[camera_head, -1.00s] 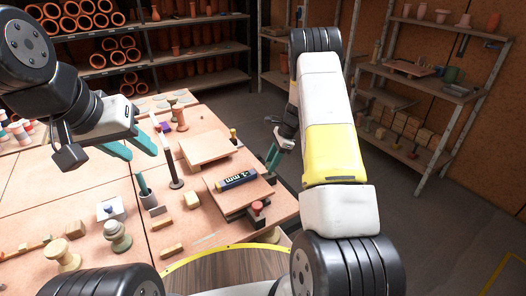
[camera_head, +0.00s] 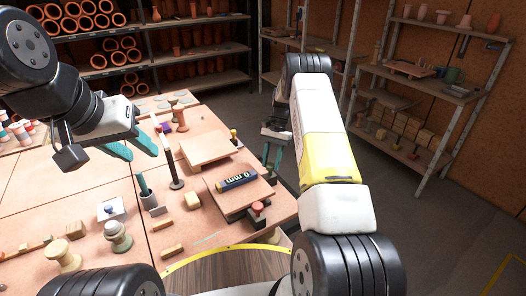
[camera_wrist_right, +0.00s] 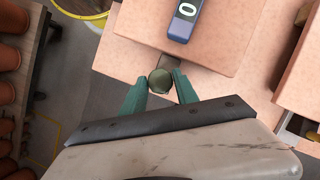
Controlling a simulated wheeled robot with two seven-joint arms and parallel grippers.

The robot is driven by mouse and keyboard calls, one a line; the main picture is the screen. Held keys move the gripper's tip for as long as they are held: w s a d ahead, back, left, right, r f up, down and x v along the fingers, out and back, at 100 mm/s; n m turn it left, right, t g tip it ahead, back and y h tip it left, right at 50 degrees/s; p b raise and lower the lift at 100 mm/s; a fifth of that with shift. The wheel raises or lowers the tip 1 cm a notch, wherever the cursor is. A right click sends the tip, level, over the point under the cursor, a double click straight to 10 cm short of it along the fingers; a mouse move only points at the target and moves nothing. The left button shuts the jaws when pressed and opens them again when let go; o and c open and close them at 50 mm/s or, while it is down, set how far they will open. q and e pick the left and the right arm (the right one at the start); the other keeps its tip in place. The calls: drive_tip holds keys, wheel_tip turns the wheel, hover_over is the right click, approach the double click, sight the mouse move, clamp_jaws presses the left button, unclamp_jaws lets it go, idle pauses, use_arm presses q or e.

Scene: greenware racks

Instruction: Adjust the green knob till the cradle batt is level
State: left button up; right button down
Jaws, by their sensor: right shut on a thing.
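The cradle batt (camera_head: 228,198) is a flat pinkish board near the table's right corner, and its edge fills the top of the right wrist view (camera_wrist_right: 215,55). A blue level (camera_head: 237,179) lies on it and its display reads 0 mm. The batt looks flat. The round dark green knob (camera_wrist_right: 160,80) sits at the batt's edge in the right wrist view; my arm and fingers hide it in the head view. My right gripper (camera_head: 272,158) is shut on the knob, a teal finger on each side. My left gripper (camera_head: 134,150) is open and empty above the table's left part.
A red-topped knob (camera_head: 257,206) stands at the batt's front corner. Another board (camera_head: 205,149) lies behind. A dark upright rod (camera_head: 175,165), a pen cup (camera_head: 153,204) and several small pots and blocks stand to the left. Shelves line the back and right.

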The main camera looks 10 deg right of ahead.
drive_tip(key=shift+n+h, duration=0.4)
drive_tip(key=shift+n, duration=0.7)
drive_tip(key=c, duration=1)
unclamp_jaws()
drive_tip(key=shift+o, duration=0.2)
drive_tip(key=shift+g, duration=0.3)
drive_tip(key=v, duration=0.7)
drive_tip(key=shift+w+r, duration=0.15)
drive_tip(key=shift+r, duration=0.25)
